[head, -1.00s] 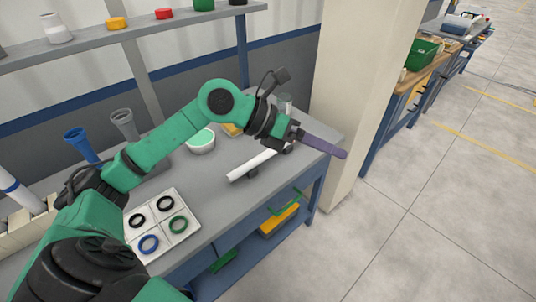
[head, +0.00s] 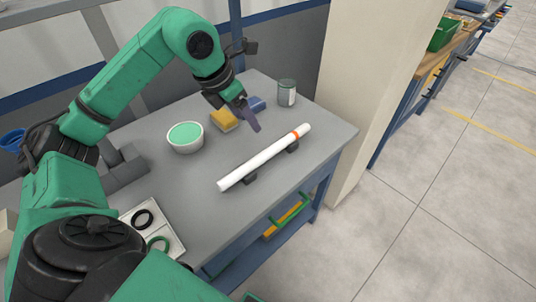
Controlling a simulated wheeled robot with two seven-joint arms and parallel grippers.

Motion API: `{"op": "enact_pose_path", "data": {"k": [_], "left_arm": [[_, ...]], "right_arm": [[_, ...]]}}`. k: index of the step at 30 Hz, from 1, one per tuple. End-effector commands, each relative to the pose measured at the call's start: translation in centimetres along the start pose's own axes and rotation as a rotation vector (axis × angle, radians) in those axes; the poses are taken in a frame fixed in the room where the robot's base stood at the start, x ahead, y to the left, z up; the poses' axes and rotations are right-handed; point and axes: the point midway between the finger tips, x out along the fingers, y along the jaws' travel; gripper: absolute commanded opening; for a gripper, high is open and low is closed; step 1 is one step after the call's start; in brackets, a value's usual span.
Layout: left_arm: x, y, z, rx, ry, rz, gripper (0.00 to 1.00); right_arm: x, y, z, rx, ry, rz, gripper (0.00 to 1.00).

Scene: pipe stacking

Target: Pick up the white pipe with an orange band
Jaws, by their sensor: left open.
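The white pipe with an orange band (head: 260,161) lies in the head view on two small dark supports on the grey table. Its orange band is near its far right end. My left gripper (head: 253,122) hangs over the table behind the pipe, with its purple-grey fingers pointing down toward it. It is open and apart from the pipe, nearer the banded end. Only one finger shows clearly. My right gripper is not in view.
A white bowl with a green inside (head: 186,137), yellow (head: 222,120) and blue blocks and a grey can (head: 287,92) stand behind the pipe. A white tray with rings (head: 165,228) is at front left. The grey table (head: 195,190) is clear around the pipe.

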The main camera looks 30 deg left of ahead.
Motion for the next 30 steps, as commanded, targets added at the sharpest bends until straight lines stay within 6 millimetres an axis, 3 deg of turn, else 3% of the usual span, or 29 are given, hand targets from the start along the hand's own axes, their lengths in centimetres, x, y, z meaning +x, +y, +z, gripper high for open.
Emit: {"op": "enact_pose_path", "data": {"k": [1, 5, 10, 15, 30], "left_arm": [[1.7, 0.0, -0.7, 0.0, 0.0, 0.0, 0.73], [3.2, 0.0, -1.3, 0.0, 0.0, -0.001, 0.73], [4.9, -0.1, -1.3, 0.0, 0.004, -0.004, 0.73], [9.3, -0.2, -1.2, -0.001, 0.004, -0.006, 0.73], [17.3, -0.3, -1.7, -0.001, 0.001, -0.003, 0.73]], "right_arm": [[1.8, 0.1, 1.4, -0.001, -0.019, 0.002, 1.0], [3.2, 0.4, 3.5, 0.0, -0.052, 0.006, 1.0], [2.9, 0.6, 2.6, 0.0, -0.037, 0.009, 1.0], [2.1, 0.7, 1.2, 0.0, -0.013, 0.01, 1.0], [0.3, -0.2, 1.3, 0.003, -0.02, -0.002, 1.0]]}}
